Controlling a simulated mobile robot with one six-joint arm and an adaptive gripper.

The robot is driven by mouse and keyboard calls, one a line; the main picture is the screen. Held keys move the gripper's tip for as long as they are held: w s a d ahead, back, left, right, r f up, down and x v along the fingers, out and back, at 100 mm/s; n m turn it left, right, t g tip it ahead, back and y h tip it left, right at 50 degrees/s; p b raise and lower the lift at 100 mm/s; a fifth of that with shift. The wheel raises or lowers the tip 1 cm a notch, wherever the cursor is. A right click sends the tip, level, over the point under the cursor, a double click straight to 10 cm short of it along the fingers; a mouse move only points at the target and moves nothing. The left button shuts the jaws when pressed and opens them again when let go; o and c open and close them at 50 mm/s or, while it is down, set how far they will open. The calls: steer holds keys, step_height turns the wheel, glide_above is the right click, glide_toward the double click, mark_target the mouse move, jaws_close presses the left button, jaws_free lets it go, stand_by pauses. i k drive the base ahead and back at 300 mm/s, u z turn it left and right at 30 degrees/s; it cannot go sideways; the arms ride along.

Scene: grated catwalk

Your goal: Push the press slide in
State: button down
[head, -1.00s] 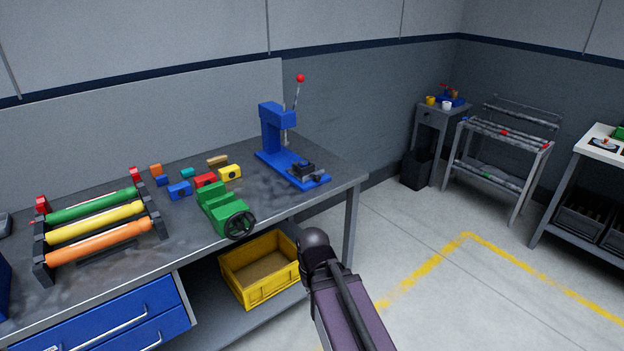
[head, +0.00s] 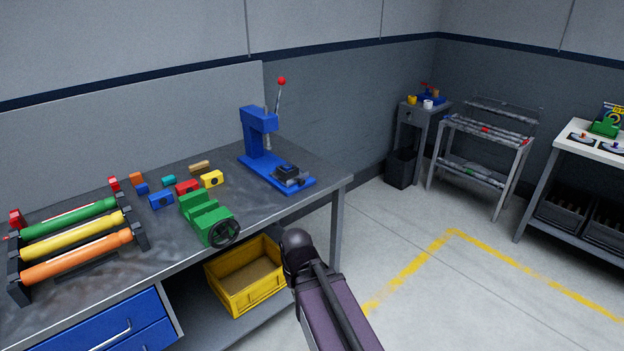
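A blue press (head: 259,130) with a red-knobbed lever (head: 281,82) stands upright near the right end of the grey workbench (head: 265,210). Its blue base reaches toward the bench's front right. A dark block, which looks like the press slide (head: 287,172), sits on the front part of that base, out from under the ram. How far it can travel is too small to tell. Part of my arm shows at the bottom middle, in front of the bench. My gripper is out of the picture, and nothing of mine touches the press.
A green vise (head: 205,216) and several small coloured blocks lie left of the press. A rack with green, yellow and orange rollers (head: 75,245) is farther left. A yellow bin (head: 246,278) sits under the bench. Floor to the right is open, before a cart (head: 484,150) and white-topped table (head: 575,136).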

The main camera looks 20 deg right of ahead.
mark_target(291, 174)
steer(key=i, duration=0.95)
steer(key=u, duration=0.05)
